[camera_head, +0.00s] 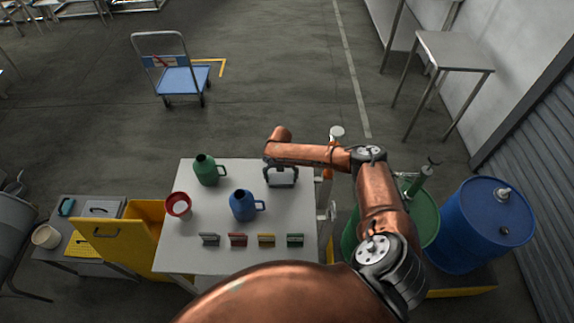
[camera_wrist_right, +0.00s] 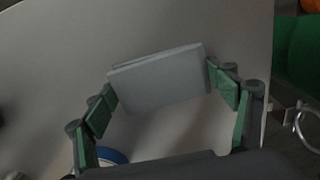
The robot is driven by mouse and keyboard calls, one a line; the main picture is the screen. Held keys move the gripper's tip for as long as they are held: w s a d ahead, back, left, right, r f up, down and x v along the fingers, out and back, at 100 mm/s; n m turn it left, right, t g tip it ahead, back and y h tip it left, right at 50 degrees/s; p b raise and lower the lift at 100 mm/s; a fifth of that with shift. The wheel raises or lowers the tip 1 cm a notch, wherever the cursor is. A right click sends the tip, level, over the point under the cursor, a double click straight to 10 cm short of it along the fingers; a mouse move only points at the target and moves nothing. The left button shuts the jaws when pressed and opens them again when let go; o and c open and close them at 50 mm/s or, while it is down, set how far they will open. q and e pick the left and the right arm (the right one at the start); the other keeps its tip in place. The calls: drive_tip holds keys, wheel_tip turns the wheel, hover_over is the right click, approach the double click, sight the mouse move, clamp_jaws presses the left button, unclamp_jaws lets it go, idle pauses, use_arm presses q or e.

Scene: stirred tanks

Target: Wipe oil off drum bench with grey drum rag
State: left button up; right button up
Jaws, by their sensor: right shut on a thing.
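My right gripper (camera_head: 282,180) is over the back right part of the light grey bench (camera_head: 200,258). In the right wrist view the gripper (camera_wrist_right: 163,88) is shut on a folded grey pad, which looks like the grey drum rag (camera_wrist_right: 158,80). One green-padded finger is at each end of it. Bench surface (camera_wrist_right: 50,60) shows behind the rag; I cannot tell whether they touch. No oil patch can be made out on the bench; the arm and gripper hide part of it. My left gripper is not in view.
A green jug (camera_head: 207,170), blue jug (camera_head: 244,206) and red-rimmed funnel (camera_head: 178,205) stand on the bench. Small grey, red, yellow and green pieces (camera_head: 238,239) line its front. A green drum (camera_head: 424,215) and blue drum (camera_head: 485,225) stand to the right.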

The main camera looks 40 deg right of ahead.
sight(288, 178)
drive_tip(key=shift+s+d, duration=0.8)
drive_tip(key=shift+d, duration=0.25)
drive_tip(key=r+p, duration=0.1)
drive_tip(key=r, duration=0.1)
drive_tip(key=shift+s+d+r+p, duration=0.15)
drive_tip(key=shift+d+r+p, duration=0.05)
drive_tip(key=shift+r+p, duration=0.15)
drive_tip(key=shift+w+a+r+p, duration=0.1)
drive_tip(key=shift+a+r+p, duration=0.05)
drive_tip(key=shift+r+p, duration=0.4)
drive_tip(key=shift+w+a+r+p, duration=0.1)
drive_tip(key=shift+a+r+p, duration=0.05)
drive_tip(key=shift+r+p, duration=0.35)
wheel_tip(288, 178, up, 3)
drive_tip(key=p, duration=0.3)
drive_tip(key=shift+r, duration=0.2)
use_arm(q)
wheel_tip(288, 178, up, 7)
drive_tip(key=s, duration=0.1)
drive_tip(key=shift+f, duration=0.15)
